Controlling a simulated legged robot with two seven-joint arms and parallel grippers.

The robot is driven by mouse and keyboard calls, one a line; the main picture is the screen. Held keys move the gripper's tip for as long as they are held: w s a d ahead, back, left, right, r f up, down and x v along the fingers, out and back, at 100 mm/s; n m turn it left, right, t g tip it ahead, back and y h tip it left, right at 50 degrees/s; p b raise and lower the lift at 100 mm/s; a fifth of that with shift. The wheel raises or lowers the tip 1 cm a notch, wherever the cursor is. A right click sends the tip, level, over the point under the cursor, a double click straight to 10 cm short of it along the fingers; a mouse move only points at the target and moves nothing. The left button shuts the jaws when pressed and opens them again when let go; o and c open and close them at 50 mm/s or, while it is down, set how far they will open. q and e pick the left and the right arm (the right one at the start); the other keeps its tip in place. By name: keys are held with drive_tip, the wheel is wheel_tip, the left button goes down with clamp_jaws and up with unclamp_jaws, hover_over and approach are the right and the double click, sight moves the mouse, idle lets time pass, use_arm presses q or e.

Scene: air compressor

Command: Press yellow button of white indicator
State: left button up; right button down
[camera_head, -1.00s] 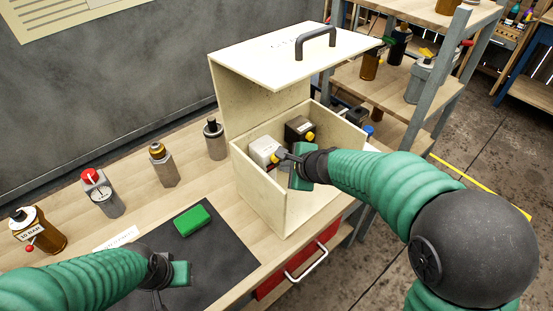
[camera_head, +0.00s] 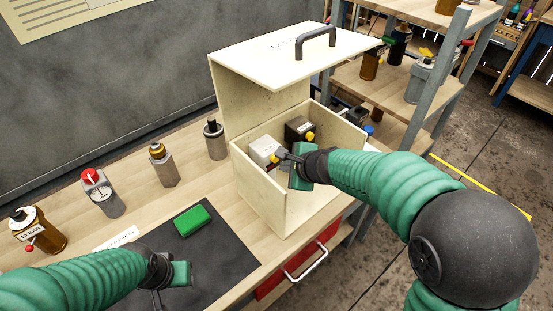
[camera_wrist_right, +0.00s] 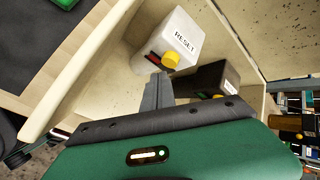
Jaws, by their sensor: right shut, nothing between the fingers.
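The white indicator (camera_head: 263,150) stands inside the open wooden box (camera_head: 262,196). In the right wrist view the white indicator (camera_wrist_right: 178,35) has a "RESET" label and a yellow button (camera_wrist_right: 170,60) on its near side. My right gripper (camera_head: 279,156) is shut and empty, with its tips right by the yellow button. In the right wrist view the shut fingers (camera_wrist_right: 157,82) end just short of or at the button; I cannot tell whether they touch. My left gripper (camera_head: 160,290) hangs over the dark mat at lower left; its fingers are too unclear to judge.
A black indicator (camera_head: 298,129) with a yellow button stands beside the white one in the box. The box lid (camera_head: 290,52) is raised. A green block (camera_head: 193,220) lies on the dark mat (camera_head: 225,255). Several bottles and gauges line the table's left side.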

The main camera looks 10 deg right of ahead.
idle(0.4)
use_arm(q)
drive_tip(key=shift+r, duration=0.25)
use_arm(e)
drive_tip(key=shift+w+a+r, duration=0.1)
drive_tip(key=shift+w+a, duration=0.15)
drive_tip(key=shift+w, duration=0.05)
use_arm(q)
drive_tip(key=shift+r+p, duration=0.25)
drive_tip(key=shift+p, duration=0.2)
use_arm(e)
drive_tip(key=shift+w+a, duration=0.35)
drive_tip(key=shift+w, duration=0.2)
idle(0.5)
use_arm(q)
drive_tip(key=shift+f+b, duration=0.3)
drive_tip(key=shift+f, duration=0.05)
use_arm(e)
drive_tip(key=shift+s+d, duration=0.25)
drive_tip(key=shift+s, duration=0.1)
use_arm(q)
drive_tip(key=shift+f, duration=0.2)
use_arm(e)
drive_tip(key=shift+s+d, duration=0.3)
drive_tip(key=shift+s, duration=0.25)
